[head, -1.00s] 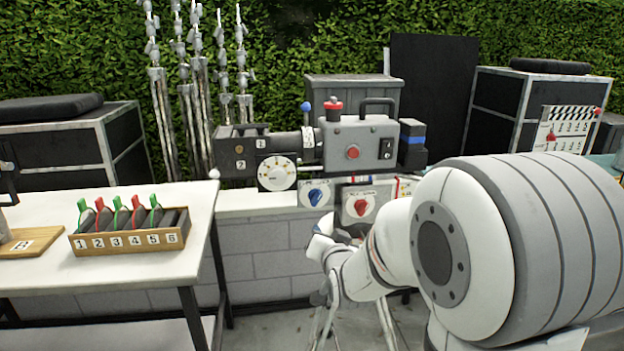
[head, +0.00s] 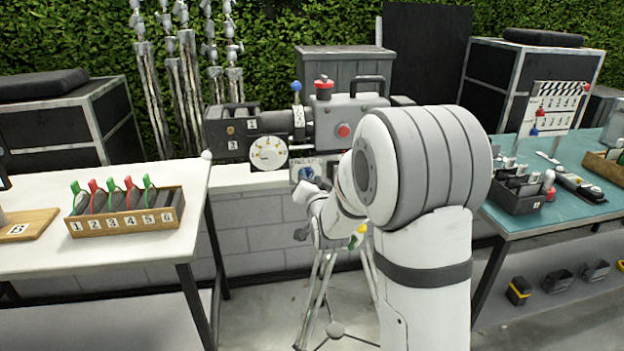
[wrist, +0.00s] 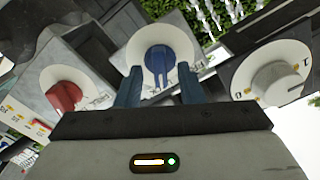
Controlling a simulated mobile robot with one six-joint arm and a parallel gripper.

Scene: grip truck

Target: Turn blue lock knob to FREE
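The blue lock knob (wrist: 158,59) sits on a round white dial (wrist: 180,38) at the top middle of the wrist view. In the head view the knob (head: 306,174) shows small, under the camera body (head: 345,112), just above my wrist. My gripper (wrist: 160,69) is open, with one finger on each side of the knob's lower part in the wrist view. I cannot tell whether the fingers touch the knob. In the head view my arm hides the fingertips.
A red knob (wrist: 65,96) is on the left in the wrist view, and a white dial knob (wrist: 278,82) on the right. Tripod legs (head: 318,290) stand below the camera. A white table (head: 110,240) is at left, a teal table (head: 545,205) at right.

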